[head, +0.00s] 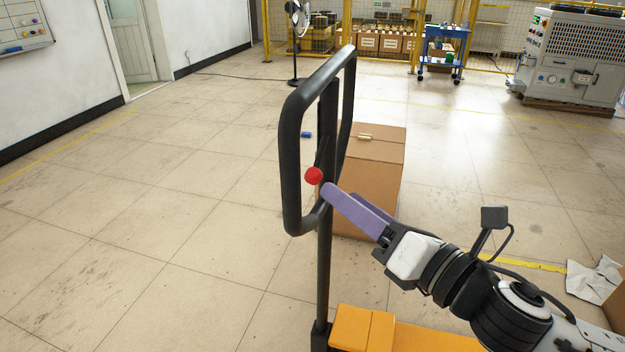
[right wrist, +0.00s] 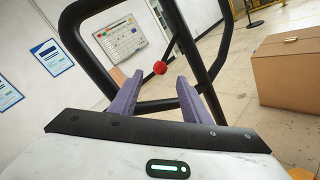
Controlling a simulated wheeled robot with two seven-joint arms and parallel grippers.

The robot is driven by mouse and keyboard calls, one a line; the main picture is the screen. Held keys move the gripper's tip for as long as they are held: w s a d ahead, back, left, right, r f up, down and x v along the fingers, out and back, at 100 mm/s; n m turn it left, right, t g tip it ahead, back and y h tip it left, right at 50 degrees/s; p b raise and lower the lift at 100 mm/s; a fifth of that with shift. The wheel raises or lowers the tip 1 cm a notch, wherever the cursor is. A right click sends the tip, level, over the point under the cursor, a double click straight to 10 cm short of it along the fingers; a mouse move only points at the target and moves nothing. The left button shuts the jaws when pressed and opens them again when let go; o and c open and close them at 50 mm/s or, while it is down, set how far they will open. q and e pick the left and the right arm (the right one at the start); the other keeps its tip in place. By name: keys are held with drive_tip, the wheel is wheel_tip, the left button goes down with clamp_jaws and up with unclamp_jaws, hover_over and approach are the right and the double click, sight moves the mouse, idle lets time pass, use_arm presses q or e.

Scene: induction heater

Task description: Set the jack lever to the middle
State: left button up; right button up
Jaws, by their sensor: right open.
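The jack lever's red knob (head: 313,175) sits inside the black loop handle (head: 290,150) of the jack in the head view. In the right wrist view the red knob (right wrist: 160,67) shows beyond and between my fingertips, on a thin dark lever (right wrist: 170,48). My right gripper (head: 332,192) has purple fingers and reaches in from the right, its tips just right of and below the knob. It is open in the right wrist view (right wrist: 158,88), with nothing between the fingers. Whether a finger touches the handle is unclear. My left gripper is not in view.
The jack's orange body (head: 390,335) is at the bottom. A cardboard box (head: 372,180) stands behind the handle, with another at the right edge (head: 614,300). A blue cart (head: 442,55) and a large grey machine (head: 575,60) stand at the back. The floor at left is clear.

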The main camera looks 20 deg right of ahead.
sight(319, 180)
drive_tip(key=b+x, duration=0.2)
drive_tip(key=b, duration=0.1)
drive_tip(key=b+x, duration=0.2)
drive_tip(key=b, duration=0.1)
drive_tip(key=shift+a+f, duration=0.1)
drive_tip(key=shift+f, duration=0.15)
drive_tip(key=x, duration=0.4)
drive_tip(key=shift+r, duration=0.25)
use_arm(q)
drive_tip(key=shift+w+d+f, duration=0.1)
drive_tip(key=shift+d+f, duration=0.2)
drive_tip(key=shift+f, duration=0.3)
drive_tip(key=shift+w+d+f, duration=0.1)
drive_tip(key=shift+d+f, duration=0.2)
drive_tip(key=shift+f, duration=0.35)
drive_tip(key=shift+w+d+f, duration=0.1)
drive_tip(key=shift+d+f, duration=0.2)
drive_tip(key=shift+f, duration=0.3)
use_arm(e)
drive_tip(key=shift+w+a+f, duration=0.1)
drive_tip(key=shift+w+a, duration=0.15)
drive_tip(key=shift+w, duration=0.4)
drive_tip(key=shift+c, duration=0.3)
